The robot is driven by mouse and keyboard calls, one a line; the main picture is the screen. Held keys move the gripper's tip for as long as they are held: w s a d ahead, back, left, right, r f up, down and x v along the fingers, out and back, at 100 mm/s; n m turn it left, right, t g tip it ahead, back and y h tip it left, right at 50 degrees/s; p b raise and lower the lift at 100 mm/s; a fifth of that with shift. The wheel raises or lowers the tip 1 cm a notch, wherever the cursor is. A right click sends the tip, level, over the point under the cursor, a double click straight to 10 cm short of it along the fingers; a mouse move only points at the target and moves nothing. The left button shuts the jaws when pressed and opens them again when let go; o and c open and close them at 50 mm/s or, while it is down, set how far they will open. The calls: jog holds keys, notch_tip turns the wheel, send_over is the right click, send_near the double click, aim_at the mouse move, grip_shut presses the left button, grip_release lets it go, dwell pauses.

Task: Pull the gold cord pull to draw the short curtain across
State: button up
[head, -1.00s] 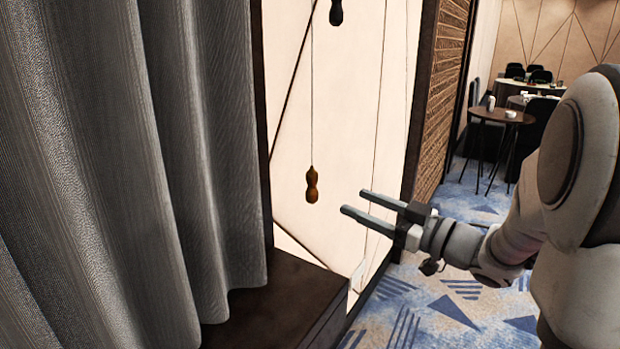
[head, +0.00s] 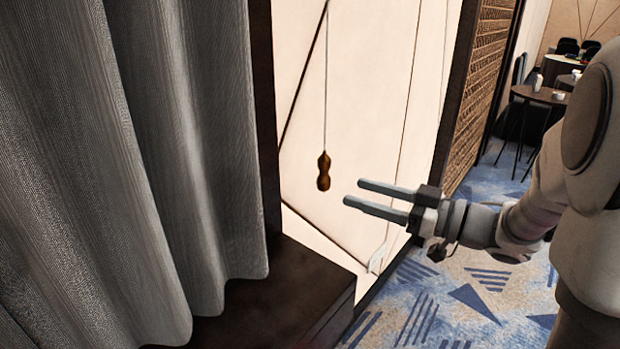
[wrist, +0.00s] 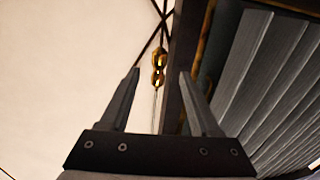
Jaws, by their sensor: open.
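The gold cord pull (head: 323,171) hangs on a thin cord in front of the pale wall panel, to the right of the dark window frame post. My gripper (head: 353,193) is open and empty, pointing left, with its fingertips a little right of the pull and slightly lower in the head view. In the wrist view the gold pull (wrist: 158,68) shows beyond and between the two open fingers (wrist: 162,82), not touching them. The grey curtain (head: 130,150) hangs in folds at the left; it also shows at the right of the wrist view (wrist: 270,75).
A dark ledge (head: 285,290) juts out below the curtain. A dark post (head: 264,120) stands beside the curtain's edge. Blue patterned carpet (head: 440,300) is open at lower right. A table (head: 545,95) with chairs stands far back right.

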aim_at(324, 172)
jog(key=b+x, duration=0.1)
jog(key=x, duration=1)
jog(key=shift+a, duration=0.2)
grip_shut()
dwell(0.9)
